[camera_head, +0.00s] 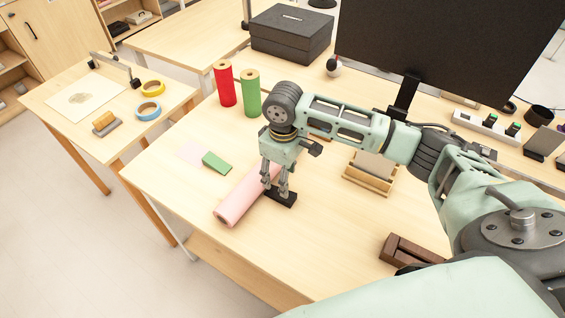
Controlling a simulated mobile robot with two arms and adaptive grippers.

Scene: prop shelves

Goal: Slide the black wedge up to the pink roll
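The pink roll (240,200) lies on its side on the table, pointing from lower left to upper right. The black wedge (286,201) lies on the table to the right of the roll, close to its upper end; my fingers hide whether they touch. My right gripper (276,190) points down at the wedge, its fingers apart with the tips at the wedge. I cannot tell if they grip it. Part of the roll's upper end is hidden behind the fingers. My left gripper is not in view.
A green block (216,162) lies on a pale pink sheet (193,151) behind the roll. Red (225,84) and green (251,94) rolls stand upright farther back. A wooden tray (371,174) is to the right, and brown blocks (409,251) are nearer. The table front is clear.

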